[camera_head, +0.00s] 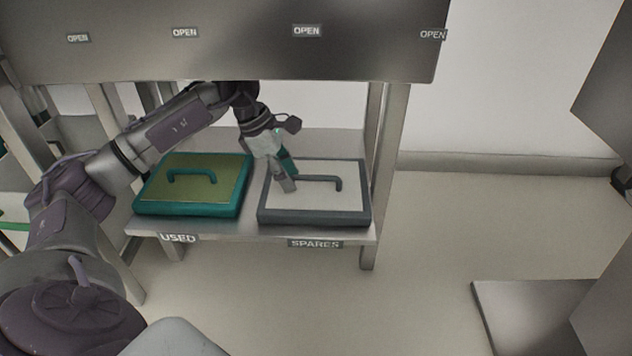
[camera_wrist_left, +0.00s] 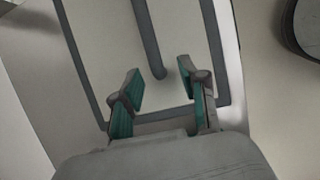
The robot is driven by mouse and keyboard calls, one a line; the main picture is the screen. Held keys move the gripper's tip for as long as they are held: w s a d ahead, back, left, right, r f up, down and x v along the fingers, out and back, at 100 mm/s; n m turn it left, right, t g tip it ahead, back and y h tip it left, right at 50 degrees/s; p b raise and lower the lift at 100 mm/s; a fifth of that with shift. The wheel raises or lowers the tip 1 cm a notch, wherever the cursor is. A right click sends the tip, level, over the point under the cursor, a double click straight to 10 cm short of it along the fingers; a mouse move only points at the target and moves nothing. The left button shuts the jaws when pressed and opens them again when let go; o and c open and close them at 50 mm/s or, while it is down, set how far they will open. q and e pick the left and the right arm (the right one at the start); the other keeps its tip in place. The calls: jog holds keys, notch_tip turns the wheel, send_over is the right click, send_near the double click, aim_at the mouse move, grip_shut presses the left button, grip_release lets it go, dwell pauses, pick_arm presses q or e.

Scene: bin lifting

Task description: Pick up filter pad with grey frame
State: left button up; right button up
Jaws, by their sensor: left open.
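The filter pad with grey frame (camera_head: 345,211) lies on the shelf above the SPARES label, with a pale face and a dark grey bar handle (camera_head: 325,179). My left gripper (camera_head: 288,178) is over the left part of this pad, close to the left end of the handle. In the left wrist view my left gripper (camera_wrist_left: 159,88) is open, with its two green-padded fingers apart. The handle (camera_wrist_left: 150,45) runs down between them and ends near the fingertips. Whether the fingers touch the handle I cannot tell. My right gripper is not in view.
A used filter pad with a teal frame (camera_head: 190,209) and yellowish face lies to the left, above the USED label. A steel cabinet (camera_head: 230,55) with several OPEN labels overhangs the shelf (camera_head: 250,228).

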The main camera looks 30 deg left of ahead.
aim_at(315, 178)
pick_arm(q)
jog(key=d, duration=0.1)
jog(key=w+d, duration=0.1)
jog(key=w+d+p, duration=0.1)
jog(key=d, duration=0.1)
jog(key=shift+w, duration=0.25)
jog(key=shift+b+x, duration=0.7)
jog(key=shift+x, duration=0.15)
jog(key=shift+w+d+r, duration=0.1)
jog(key=shift+r, duration=0.15)
grip_shut()
